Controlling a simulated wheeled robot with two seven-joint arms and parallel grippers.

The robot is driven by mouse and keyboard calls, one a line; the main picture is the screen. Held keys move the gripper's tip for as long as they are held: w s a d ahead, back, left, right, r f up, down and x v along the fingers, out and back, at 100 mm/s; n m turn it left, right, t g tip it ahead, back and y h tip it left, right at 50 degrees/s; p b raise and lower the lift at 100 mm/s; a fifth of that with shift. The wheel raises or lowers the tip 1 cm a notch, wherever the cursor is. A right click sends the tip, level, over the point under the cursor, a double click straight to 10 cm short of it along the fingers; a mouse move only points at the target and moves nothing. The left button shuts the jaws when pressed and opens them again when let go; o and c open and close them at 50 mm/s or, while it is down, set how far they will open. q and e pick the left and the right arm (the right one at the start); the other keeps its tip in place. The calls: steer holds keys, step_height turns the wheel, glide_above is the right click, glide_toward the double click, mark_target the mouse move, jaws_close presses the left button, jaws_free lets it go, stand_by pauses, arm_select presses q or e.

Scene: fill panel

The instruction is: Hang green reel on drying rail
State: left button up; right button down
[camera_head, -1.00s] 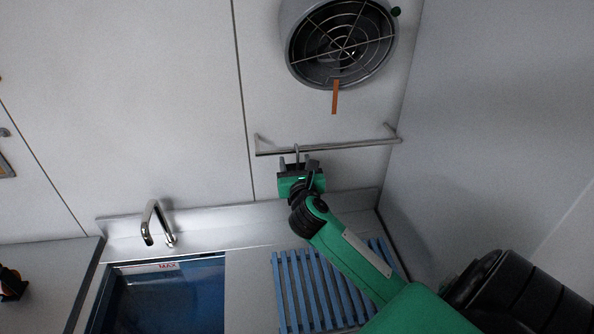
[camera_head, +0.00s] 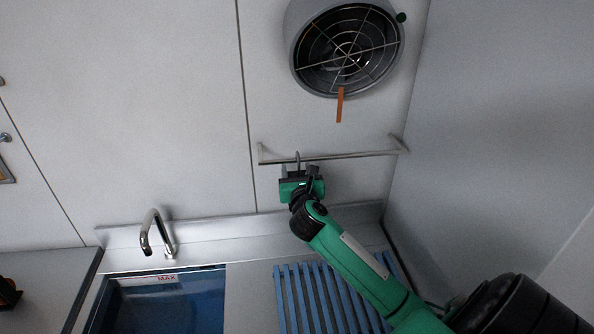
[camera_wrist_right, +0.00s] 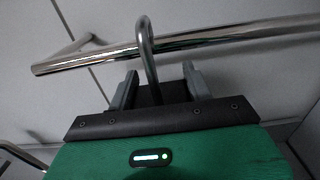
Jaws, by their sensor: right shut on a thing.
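The drying rail (camera_head: 350,156) is a thin metal bar on brackets on the back wall; it crosses the right wrist view (camera_wrist_right: 230,33). My right gripper (camera_head: 298,171) is just below the rail, its fingers pointing up at it. It is shut on a hooked thing, of which a steel hook (camera_wrist_right: 147,45) and a dark part between the fingers (camera_wrist_right: 158,94) show. The hook's bend rises above the rail's line; I cannot tell whether it is around the bar or only in front of it. No green reel body can be made out. My left gripper is out of view.
A round caged fan or heater (camera_head: 347,50) with an orange strip (camera_head: 340,105) is above the rail. Below are a tap (camera_head: 157,232), a blue basin (camera_head: 165,305) and blue slats (camera_head: 320,295). A side wall (camera_head: 480,130) stands close at the rail's right end.

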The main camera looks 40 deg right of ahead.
steer(key=c, duration=0.5)
jaws_free()
steer(key=shift+s+a+f, duration=0.1)
steer(key=shift+s+a, duration=0.1)
steer(key=shift+s, duration=0.15)
steer(key=b+v, duration=0.4)
steer(key=v, duration=0.9)
